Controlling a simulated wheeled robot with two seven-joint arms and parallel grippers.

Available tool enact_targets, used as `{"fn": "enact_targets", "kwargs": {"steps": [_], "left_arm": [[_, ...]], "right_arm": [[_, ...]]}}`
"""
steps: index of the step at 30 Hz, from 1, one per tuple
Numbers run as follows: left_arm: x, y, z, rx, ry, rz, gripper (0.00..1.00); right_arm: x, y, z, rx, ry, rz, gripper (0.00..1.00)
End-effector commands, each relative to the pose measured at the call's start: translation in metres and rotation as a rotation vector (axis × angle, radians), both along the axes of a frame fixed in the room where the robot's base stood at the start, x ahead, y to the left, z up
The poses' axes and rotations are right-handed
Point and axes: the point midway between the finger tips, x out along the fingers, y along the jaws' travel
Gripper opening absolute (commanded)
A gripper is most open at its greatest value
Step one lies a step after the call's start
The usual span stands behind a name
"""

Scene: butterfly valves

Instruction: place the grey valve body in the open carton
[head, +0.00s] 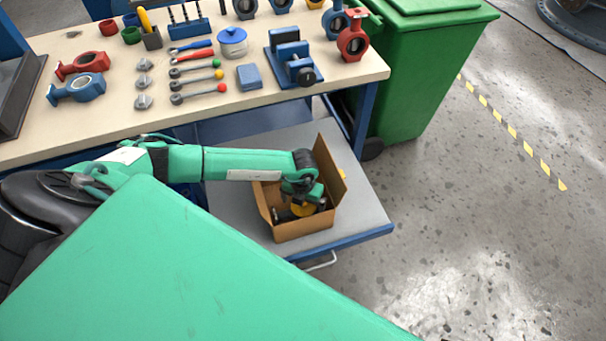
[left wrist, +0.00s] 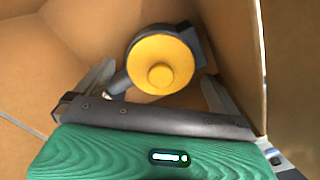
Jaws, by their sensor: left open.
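The open carton (head: 305,230) stands on a grey lower shelf, with a flap raised at its back right. A dark grey valve body (head: 283,216) with a round yellow face lies inside it, partly hidden by my arm. In the left wrist view the grey part (left wrist: 190,38) shows behind and beside the yellow disc, with the carton wall (left wrist: 235,45) close on its right. My left gripper (left wrist: 160,75) is open and reaches down into the carton, its fingers apart on either side of the yellow disc. Contact cannot be told. My right gripper is not in view.
The workbench (head: 120,120) holds red and blue valve bodies, tools and a blue vise (head: 291,62). A green bin (head: 425,70) stands right of the bench. The grey shelf (head: 355,205) has free room right of the carton.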

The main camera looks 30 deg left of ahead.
Motion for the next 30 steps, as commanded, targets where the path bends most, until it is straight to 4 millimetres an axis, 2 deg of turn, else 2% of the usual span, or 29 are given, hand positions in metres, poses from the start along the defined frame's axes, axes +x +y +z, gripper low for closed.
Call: {"fn": "enact_targets", "kwargs": {"steps": [1, 6, 12, 18, 30], "left_arm": [[0.001, 0.000, 0.014, -0.001, -0.003, -0.001, 1.00], [0.001, 0.000, 0.051, -0.001, -0.004, -0.001, 1.00], [0.000, 0.000, 0.079, 0.000, -0.002, 0.000, 1.00], [0.000, 0.000, 0.089, 0.001, -0.001, 0.001, 1.00], [0.000, 0.000, 0.088, 0.001, -0.001, 0.001, 1.00]], "right_arm": [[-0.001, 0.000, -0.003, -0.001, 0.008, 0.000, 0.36], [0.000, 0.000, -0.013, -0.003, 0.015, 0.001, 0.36], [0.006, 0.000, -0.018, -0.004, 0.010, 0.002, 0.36], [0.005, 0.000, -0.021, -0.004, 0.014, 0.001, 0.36], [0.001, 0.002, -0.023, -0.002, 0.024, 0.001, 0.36]]}}
